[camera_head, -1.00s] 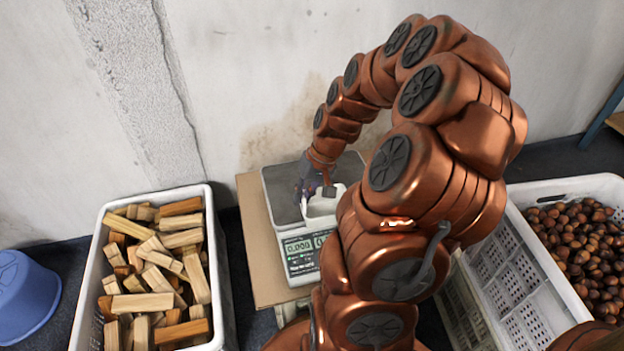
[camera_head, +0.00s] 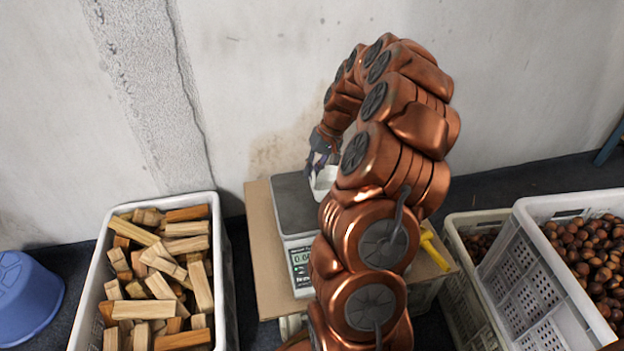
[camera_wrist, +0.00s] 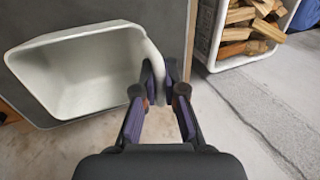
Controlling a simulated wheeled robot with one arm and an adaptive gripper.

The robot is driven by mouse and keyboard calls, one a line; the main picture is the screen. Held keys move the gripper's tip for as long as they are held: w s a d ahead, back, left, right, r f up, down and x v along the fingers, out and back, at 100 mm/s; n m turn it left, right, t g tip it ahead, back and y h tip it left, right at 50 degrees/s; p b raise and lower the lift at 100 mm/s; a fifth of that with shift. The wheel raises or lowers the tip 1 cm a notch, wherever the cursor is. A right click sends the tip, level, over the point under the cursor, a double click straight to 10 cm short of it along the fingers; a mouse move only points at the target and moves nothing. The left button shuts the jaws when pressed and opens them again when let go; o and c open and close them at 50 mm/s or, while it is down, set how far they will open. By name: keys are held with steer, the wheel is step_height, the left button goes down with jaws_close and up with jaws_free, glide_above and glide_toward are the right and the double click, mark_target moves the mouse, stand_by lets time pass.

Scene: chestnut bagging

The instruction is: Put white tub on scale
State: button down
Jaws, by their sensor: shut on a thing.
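The white tub (camera_head: 323,181) is partly hidden behind my arm in the head view. In the wrist view the tub (camera_wrist: 80,75) is open and empty, and its right rim is between my fingers. My gripper (camera_wrist: 160,85) is shut on that rim. In the head view my gripper (camera_head: 318,166) is at the right part of the scale (camera_head: 293,205). The scale has a dark grey plate and a lit display, partly covered by my arm. I cannot tell whether the tub touches the plate.
The scale stands on a cardboard-coloured stand (camera_head: 262,240). A white crate of wood pieces (camera_head: 222,270) is at left, with a blue tub (camera_head: 25,295) beyond. Crates of chestnuts (camera_head: 530,255) are at right. A yellow-handled thing (camera_head: 433,250) lies on the stand. A wall is behind.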

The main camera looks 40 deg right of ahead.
steer(key=shift+w+d+f, duration=0.1)
steer(key=shift+w+d, duration=0.3)
steer(key=shift+w, duration=0.05)
steer(key=shift+f+b, duration=0.8)
steer(key=shift+f, duration=0.9)
steer(key=c, duration=1.3)
jaws_free()
steer(key=shift+o, duration=0.2)
